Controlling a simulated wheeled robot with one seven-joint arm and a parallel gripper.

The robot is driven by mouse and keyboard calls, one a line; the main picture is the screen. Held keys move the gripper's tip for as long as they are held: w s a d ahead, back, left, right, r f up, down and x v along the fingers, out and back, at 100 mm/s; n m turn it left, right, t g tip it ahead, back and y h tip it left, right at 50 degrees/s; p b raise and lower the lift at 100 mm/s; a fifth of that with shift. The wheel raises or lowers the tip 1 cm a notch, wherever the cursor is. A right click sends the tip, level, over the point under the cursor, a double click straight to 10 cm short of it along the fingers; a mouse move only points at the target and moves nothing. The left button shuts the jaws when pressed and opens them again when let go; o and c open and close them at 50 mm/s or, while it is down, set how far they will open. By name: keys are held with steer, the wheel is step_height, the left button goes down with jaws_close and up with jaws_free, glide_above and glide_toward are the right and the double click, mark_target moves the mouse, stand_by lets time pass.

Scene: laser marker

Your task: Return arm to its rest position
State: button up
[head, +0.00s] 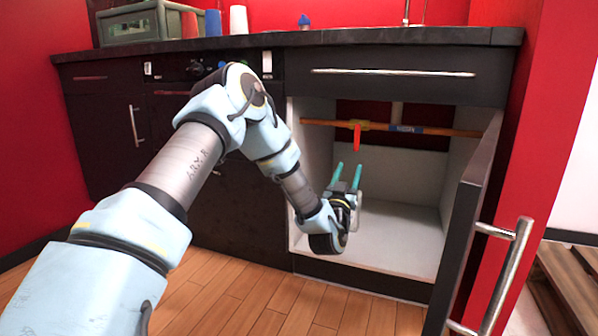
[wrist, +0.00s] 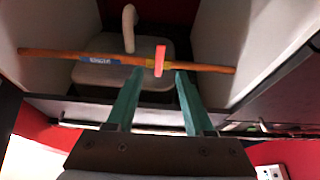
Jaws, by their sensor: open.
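My gripper (head: 348,172) is open and empty, its two teal fingers pointing up inside the open cabinet under the counter. In the wrist view the fingers (wrist: 158,88) stand apart with nothing between them. Ahead of them an orange pipe (head: 325,123) runs across the upper part of the cabinet. A red valve handle (head: 357,138) hangs down from the yellow fitting on the pipe. In the wrist view the red handle (wrist: 160,60) shows just beyond the fingertips, apart from them.
The cabinet's dark door (head: 468,225) stands open on the right with a metal handle (head: 505,275). The white cabinet floor (head: 390,235) is bare. A drawer (head: 400,85) and counter edge (head: 300,40) lie above. Cups (head: 238,20) and a toaster oven (head: 150,22) stand on the counter.

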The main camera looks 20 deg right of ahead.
steer(key=w+a+n+g+y+p, duration=0.1)
steer(key=w+a+g+y+p, duration=0.25)
steer(key=a, duration=0.95)
steer(key=w+a+g+y+p, duration=0.15)
steer(key=a+g+y, duration=0.35)
steer(key=a, duration=0.8)
steer(key=s+a+r+n+g+y+p, duration=0.25)
steer(key=s+a+n+g+y, duration=0.4)
steer(key=s+a, duration=1.45)
step_height(320, 180, up, 38)
steer(key=a+p, duration=0.2)
steer(key=p, duration=3.6)
steer(key=shift+w+a+p, duration=0.15)
steer(key=shift+w+p, duration=0.05)
steer(key=shift+p, duration=0.15)
